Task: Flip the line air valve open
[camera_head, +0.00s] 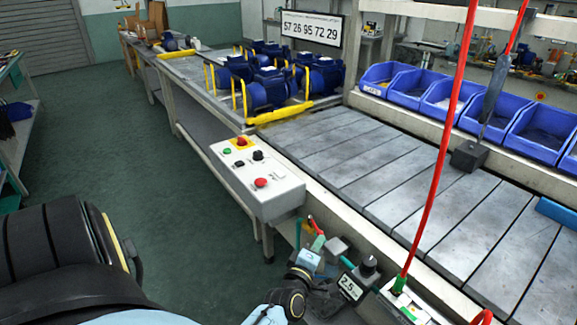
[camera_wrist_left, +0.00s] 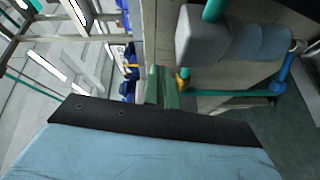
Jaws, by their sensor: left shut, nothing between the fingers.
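My left gripper (camera_head: 317,243) is at the lower middle of the head view, by the line's near edge. Its green fingers are shut and empty; they also show in the left wrist view (camera_wrist_left: 164,88). A small red part (camera_head: 311,223), which looks like the air valve's lever, shows just beyond the fingertips; I cannot tell touching from apart. The valve body is mostly hidden. A grey block (camera_head: 337,245) of the air unit is right of the fingers; the left wrist view shows it with a light blue bowl (camera_wrist_left: 245,42). My right gripper is not in view.
A control box (camera_head: 258,180) with buttons stands beyond the gripper. A gauge reading 2.5 (camera_head: 350,287) and a red hose (camera_head: 437,165) are to the right. Blue pumps (camera_head: 268,88) stand on the far bench. Open floor (camera_head: 150,165) lies left of the line.

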